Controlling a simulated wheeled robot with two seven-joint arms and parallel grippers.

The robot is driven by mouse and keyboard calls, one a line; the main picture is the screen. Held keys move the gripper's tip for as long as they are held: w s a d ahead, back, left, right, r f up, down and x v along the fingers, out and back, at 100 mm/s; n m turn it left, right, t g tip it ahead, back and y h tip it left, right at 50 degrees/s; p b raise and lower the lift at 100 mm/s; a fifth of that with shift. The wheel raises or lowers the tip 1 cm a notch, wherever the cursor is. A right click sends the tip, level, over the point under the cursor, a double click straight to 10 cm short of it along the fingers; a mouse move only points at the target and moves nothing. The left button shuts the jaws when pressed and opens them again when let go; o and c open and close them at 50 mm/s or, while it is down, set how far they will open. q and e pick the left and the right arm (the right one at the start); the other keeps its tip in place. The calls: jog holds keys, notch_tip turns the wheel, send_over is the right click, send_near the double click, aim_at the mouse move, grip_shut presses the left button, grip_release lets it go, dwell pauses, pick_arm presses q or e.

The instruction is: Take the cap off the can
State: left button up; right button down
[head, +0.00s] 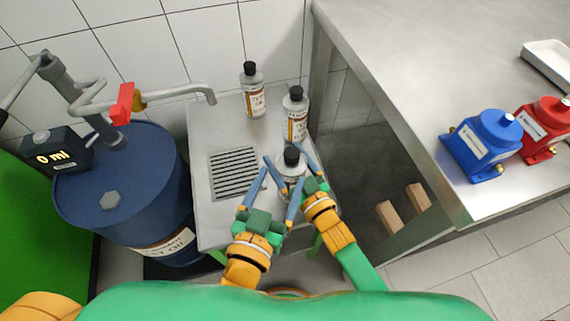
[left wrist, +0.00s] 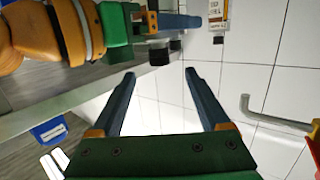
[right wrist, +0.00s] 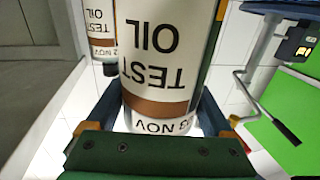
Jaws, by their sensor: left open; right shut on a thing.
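The can (head: 290,168), a light bottle with a label and black cap (head: 291,151), is near the front right of the metal drain table. My right gripper (head: 285,158) is shut around its body. In the right wrist view the can's TEST OIL label (right wrist: 160,70) fills the space between the fingers. My left gripper (head: 281,178) is open and empty, just in front of the can. In the left wrist view its fingers (left wrist: 160,72) stand apart, with the black cap (left wrist: 158,52) beyond the tips. I cannot tell whether the can touches the table.
Two similar capped cans, one at the back (head: 254,95) and one nearer (head: 295,115), stand behind on the drain table (head: 203,135). A blue oil drum (head: 130,180) with a pump and spout is at left. A steel bench (head: 420,90) at right holds blue (head: 485,145) and red (head: 543,125) pumps.

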aim_at(292, 152)
pick_arm(q)
jog(key=x, duration=0.8)
jog(key=shift+w+d, duration=0.1)
jog(key=shift+w, duration=0.1)
grip_shut()
jog(key=shift+r, duration=1.1)
notch_tip(292, 152, up, 4)
jog(key=shift+r, duration=0.1)
pick_arm(e)
grip_release()
